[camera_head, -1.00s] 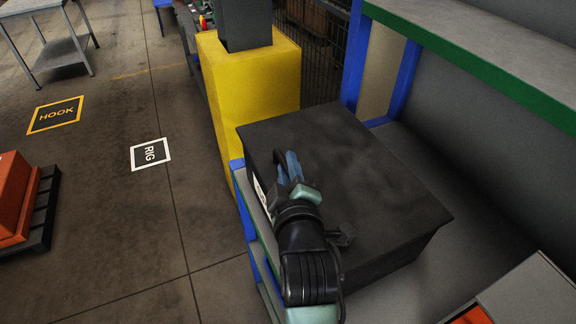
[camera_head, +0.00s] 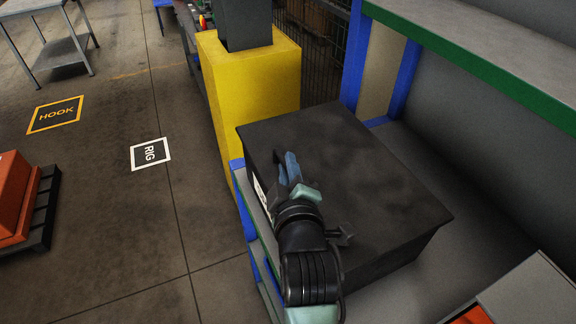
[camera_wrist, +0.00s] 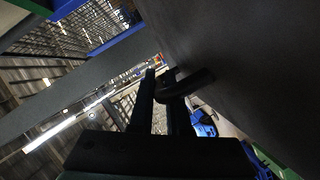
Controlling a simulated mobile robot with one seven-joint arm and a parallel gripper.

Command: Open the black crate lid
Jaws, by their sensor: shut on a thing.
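The black crate (camera_head: 405,255) stands on the grey shelf with its flat dark lid (camera_head: 350,150) closed. A white label shows in part on its left side, behind my gripper. My gripper (camera_head: 287,165) is at the lid's left edge with its blue fingers pointing away. In the wrist view my gripper (camera_wrist: 160,80) has its dark fingers at a curved black handle (camera_wrist: 190,84) that stands out from the dark crate face. It is shut on this handle. The fingers hide part of the handle in the head view.
A yellow post base (camera_head: 250,100) stands just beyond the crate. A green-edged upper shelf (camera_head: 480,60) runs above at the right. A grey box (camera_head: 530,295) is at the lower right. The floor (camera_head: 120,220) on the left is largely clear.

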